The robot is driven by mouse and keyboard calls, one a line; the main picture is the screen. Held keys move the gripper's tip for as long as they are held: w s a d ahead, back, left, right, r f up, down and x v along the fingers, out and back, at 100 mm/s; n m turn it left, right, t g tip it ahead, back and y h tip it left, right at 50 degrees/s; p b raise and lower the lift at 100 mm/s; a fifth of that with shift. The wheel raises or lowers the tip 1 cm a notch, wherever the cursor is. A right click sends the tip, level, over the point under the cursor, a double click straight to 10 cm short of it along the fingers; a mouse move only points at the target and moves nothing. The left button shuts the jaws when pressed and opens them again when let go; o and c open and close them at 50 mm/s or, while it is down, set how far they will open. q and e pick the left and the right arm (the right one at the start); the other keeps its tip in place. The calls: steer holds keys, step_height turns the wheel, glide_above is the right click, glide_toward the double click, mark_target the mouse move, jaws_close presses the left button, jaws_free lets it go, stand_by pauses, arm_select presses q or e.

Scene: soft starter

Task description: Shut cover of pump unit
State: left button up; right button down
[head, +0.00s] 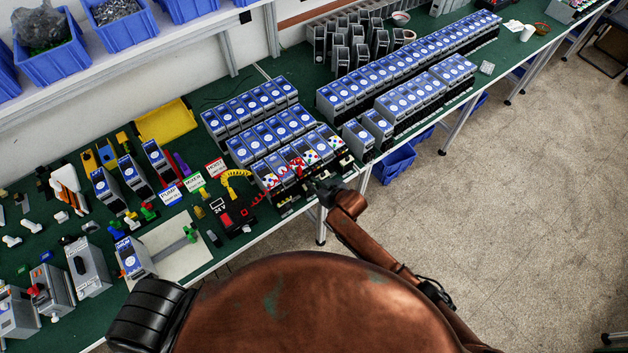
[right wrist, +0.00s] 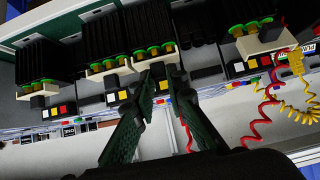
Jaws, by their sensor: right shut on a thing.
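Grey soft starter units with blue fronts stand in rows on the green bench. The front row (head: 285,168) has several units with coloured checks or red marks on their fronts. I cannot read which one is the pump unit. My right gripper (head: 318,187) is at the front edge of this row, near its right part. In the right wrist view its two green-padded fingers (right wrist: 160,76) are close together in front of the dark units (right wrist: 115,41), with a narrow gap between the tips. It is shut on a small part at a unit's front, probably a cover, mostly hidden. My left gripper is out of view.
A longer double row of units (head: 410,70) stands to the right. A blue bin (head: 393,163) is below the bench. The floor at the right is clear.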

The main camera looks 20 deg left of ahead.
steer(key=shift+a+f+h, duration=0.1)
steer(key=shift+f+h, duration=0.05)
steer(key=shift+h, duration=0.15)
steer(key=c, duration=1.9)
jaws_free()
steer(key=shift+a, duration=0.1)
steer(key=shift+c, duration=0.2)
steer(key=v, duration=1.2)
steer(key=shift+w, duration=0.2)
